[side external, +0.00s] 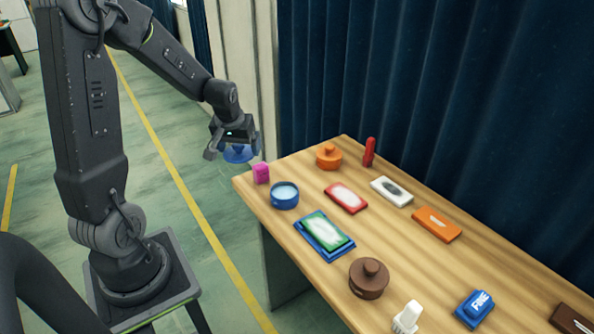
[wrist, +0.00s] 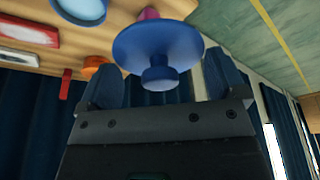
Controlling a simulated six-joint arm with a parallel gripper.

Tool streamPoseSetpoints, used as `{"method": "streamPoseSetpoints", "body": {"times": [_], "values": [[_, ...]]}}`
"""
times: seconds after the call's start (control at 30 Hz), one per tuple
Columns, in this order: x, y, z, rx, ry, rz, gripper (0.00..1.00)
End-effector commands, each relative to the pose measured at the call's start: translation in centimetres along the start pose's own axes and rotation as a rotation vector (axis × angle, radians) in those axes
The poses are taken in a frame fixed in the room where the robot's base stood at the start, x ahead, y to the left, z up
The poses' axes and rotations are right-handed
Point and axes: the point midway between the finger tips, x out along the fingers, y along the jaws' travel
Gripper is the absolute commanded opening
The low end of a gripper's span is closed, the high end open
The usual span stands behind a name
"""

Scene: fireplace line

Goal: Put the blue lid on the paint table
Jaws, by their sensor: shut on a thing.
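The blue lid (side external: 238,154) is a round disc with a knob. My gripper (side external: 236,140) is shut on it and holds it in the air just off the far left corner of the wooden paint table (side external: 420,268). In the wrist view the lid (wrist: 157,45) fills the space ahead of the fingers, and its knob (wrist: 160,78) lies between the fingers of my gripper (wrist: 163,88). The exact finger contact is hard to see. An open round blue pot (side external: 285,197) with a pale inside stands on the table near that corner.
A magenta cube (side external: 261,173) stands at the table corner beside the lid. An orange lidded pot (side external: 328,158), a red upright piece (side external: 369,152), several flat coloured pieces and a brown lidded pot (side external: 369,280) stand around. A dark blue curtain (side external: 440,80) hangs behind the table.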

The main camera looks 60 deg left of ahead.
Motion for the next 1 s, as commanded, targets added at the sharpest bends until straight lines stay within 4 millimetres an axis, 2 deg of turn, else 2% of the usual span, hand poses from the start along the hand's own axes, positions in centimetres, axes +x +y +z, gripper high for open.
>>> {"method": "streamPoseSetpoints", "body": {"times": [0.13, 0.27, 0.4, 0.6, 0.8, 1.0], "values": [[0.4, 0.7, -1.0, 0.003, 0.0, 0.002, 0.66], [1.7, 2.5, -3.5, 0.007, -0.003, 0.004, 0.66], [3.9, 5.6, -7.0, 0.009, -0.004, 0.005, 0.66], [7.1, 10.2, -10.4, 0.006, -0.005, 0.003, 0.66], [9.2, 13.2, -11.9, 0.003, -0.002, 0.001, 0.66], [9.6, 13.9, -12.3, 0.0, 0.001, 0.001, 0.66]]}}
